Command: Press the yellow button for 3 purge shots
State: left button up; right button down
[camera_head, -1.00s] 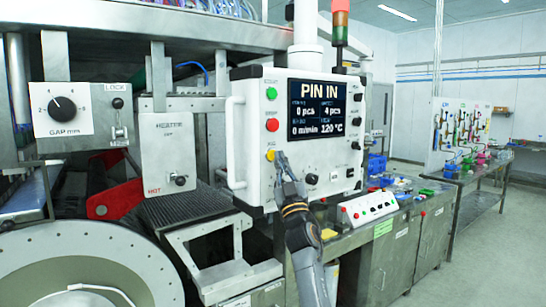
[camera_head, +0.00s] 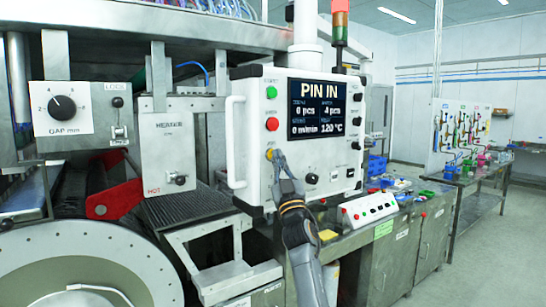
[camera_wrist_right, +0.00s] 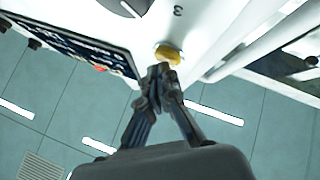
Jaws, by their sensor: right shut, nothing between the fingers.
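The yellow button (camera_head: 270,154) is on the left side of the white control panel (camera_head: 245,118), below the green and red buttons. My right gripper (camera_head: 277,156) is shut and empty, with its tips at the yellow button's lower right. In the right wrist view the yellow button (camera_wrist_right: 168,54) is just ahead of the closed fingertips (camera_wrist_right: 161,70). The tips look very near it; I cannot tell whether they touch. The panel screen (camera_head: 319,107) reads "PIN IN", "0 pcs", "4 pcs", "0 m/min" and "120 °C". My left gripper is not in view.
A green button (camera_head: 271,92) and a red button (camera_head: 272,124) sit above the yellow one. A white handle (camera_head: 234,143) runs along the panel's left edge. A heater box (camera_head: 167,150) stands to the left. A small button box (camera_head: 368,209) is at the lower right.

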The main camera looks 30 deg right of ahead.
jog(key=shift+w+b, duration=0.3)
jog(key=shift+b, duration=0.05)
jog(key=shift+s, duration=0.1)
dwell(0.6)
jog(key=shift+s+p, duration=0.7)
jog(key=s+p, duration=0.2)
jog(key=s, duration=0.1)
jog(key=s+p, duration=0.1)
jog(key=s, duration=0.1)
jog(key=shift+d, duration=0.25)
dwell(0.4)
